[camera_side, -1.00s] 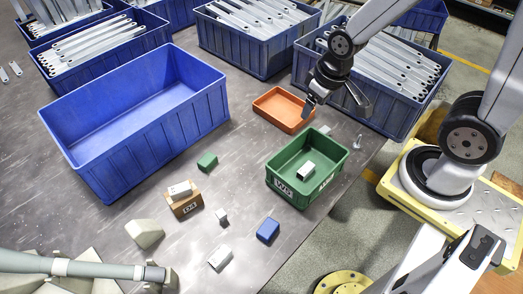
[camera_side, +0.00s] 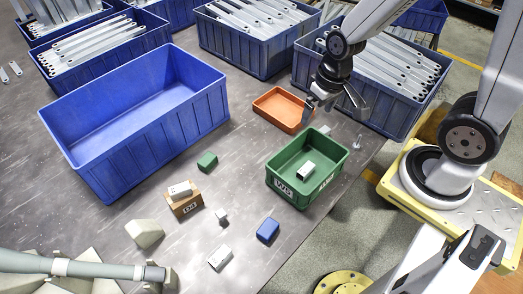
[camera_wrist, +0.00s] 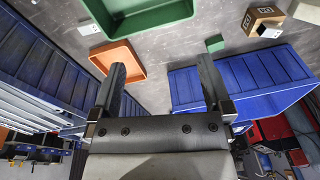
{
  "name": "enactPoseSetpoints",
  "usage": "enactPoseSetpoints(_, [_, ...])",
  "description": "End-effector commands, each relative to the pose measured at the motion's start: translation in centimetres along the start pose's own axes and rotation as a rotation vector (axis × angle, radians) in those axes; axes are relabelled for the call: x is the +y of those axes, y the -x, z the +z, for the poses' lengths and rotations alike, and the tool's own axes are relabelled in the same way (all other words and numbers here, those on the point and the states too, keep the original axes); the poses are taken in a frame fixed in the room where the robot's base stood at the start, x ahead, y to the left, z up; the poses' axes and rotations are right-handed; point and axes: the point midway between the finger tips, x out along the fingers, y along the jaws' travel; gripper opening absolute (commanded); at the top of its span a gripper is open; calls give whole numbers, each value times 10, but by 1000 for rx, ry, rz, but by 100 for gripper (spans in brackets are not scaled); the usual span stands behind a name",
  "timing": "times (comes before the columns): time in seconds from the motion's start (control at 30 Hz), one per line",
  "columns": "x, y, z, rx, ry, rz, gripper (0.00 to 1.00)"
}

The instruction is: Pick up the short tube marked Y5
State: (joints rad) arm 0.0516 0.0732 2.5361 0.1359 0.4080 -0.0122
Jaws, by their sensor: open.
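I cannot read a Y5 mark on any piece. Small pale pieces that may be short tubes show in the side view: one inside the green bin (camera_side: 306,170), one on the brown box marked D4 (camera_side: 180,189), and two on the table, a larger one (camera_side: 220,258) and a smaller one (camera_side: 222,216). Another pale piece (camera_side: 325,130) lies between the green bin and the orange tray, and seems to show in the wrist view (camera_wrist: 88,28). My gripper (camera_side: 334,106) is open and empty above the table by the orange tray; its two fingers (camera_wrist: 162,66) stand apart.
The green bin (camera_side: 291,187) and orange tray (camera_side: 268,117) stand near my gripper. A blue bin of metal strips (camera_side: 387,118) is close behind it. A large empty blue bin (camera_side: 160,145), a green block (camera_side: 207,160), a blue block (camera_side: 268,230) and an upright bolt-like piece (camera_side: 358,142) are around.

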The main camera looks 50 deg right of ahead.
Motion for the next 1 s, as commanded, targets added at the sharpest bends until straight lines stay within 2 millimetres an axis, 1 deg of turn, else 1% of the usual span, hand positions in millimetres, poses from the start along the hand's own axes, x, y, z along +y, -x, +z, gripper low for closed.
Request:
enactPoseSetpoints(0.13, [5,-16,10,-117,-195,-53,100])
enactPoseSetpoints(0.3, [5,-34,20,-261,-453,-144,100])
enactPoseSetpoints(0.47, [2,-48,22,-379,-701,-251,100])
enactPoseSetpoints(0.63, [-2,-62,16,-480,-960,-382,100])
enactPoseSetpoints(0.77, [-1,-72,6,-537,-1160,-495,100])
enactPoseSetpoints(0.87, [2,-81,-5,-567,-1312,-590,100])
enactPoseSetpoints(1.0, [12,-93,-22,-587,-1524,-728,100])
